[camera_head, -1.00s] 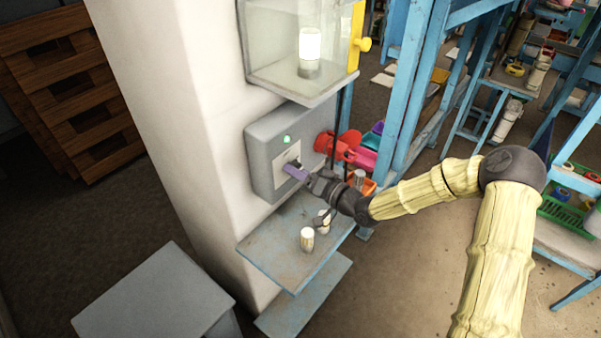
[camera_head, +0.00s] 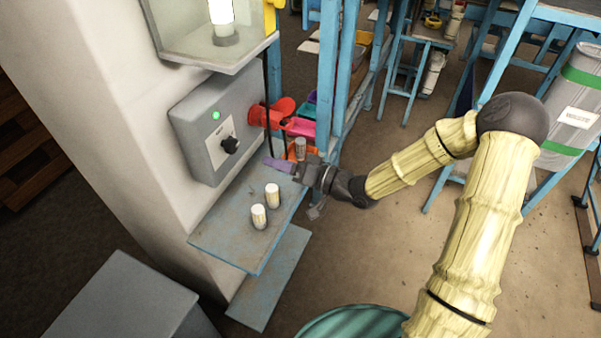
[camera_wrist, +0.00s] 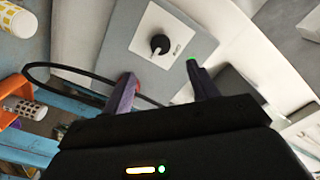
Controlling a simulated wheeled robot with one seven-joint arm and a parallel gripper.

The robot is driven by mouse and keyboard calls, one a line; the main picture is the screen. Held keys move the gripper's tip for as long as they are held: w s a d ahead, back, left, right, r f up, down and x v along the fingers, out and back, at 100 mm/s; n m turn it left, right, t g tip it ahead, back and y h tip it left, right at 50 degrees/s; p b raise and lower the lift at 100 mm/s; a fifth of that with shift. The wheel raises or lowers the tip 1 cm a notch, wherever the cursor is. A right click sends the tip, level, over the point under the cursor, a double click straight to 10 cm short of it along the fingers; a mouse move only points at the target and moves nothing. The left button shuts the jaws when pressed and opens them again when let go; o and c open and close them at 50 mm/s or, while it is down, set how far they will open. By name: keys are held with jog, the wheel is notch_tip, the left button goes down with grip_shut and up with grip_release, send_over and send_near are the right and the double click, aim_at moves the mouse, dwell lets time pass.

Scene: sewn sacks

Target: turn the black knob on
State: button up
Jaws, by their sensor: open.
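The black knob (camera_head: 230,144) sits on a pale plate on the front of a grey box fixed to the white pillar. The knob also shows in the wrist view (camera_wrist: 160,44), uncovered, beyond my fingertips. A green light (camera_head: 216,115) glows on the box's face, up and left of the knob. My gripper (camera_head: 278,164) is open and empty, right of and below the knob and apart from it. In the wrist view my two purple fingers (camera_wrist: 160,78) are spread wide, with nothing between them.
A blue shelf (camera_head: 222,232) under the box holds two white-topped cylinders (camera_head: 266,206). A clear case with a bright lamp (camera_head: 222,15) is above. A red part (camera_head: 272,112) juts from the box's right side, near a dark cable and blue uprights.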

jog(key=v, duration=0.5)
jog(key=shift+b, duration=0.3)
jog(key=d+f+g+h, duration=0.1)
jog(key=d+f+h, duration=0.7)
jog(key=d+h, duration=0.3)
jog(key=s+d+r+m+g+h, duration=0.1)
jog(key=s+d+r+m+h, duration=0.1)
jog(key=s, duration=0.4)
jog(key=s+d+r+m+g+h, duration=0.2)
jog(key=s+d+r+h, duration=0.1)
jog(key=s, duration=0.4)
jog(key=shift+s+d+r+h, duration=0.2)
jog(key=shift+d+r+h, duration=0.1)
jog(key=shift+d+r, duration=0.45)
jog(key=shift+a+r, duration=0.1)
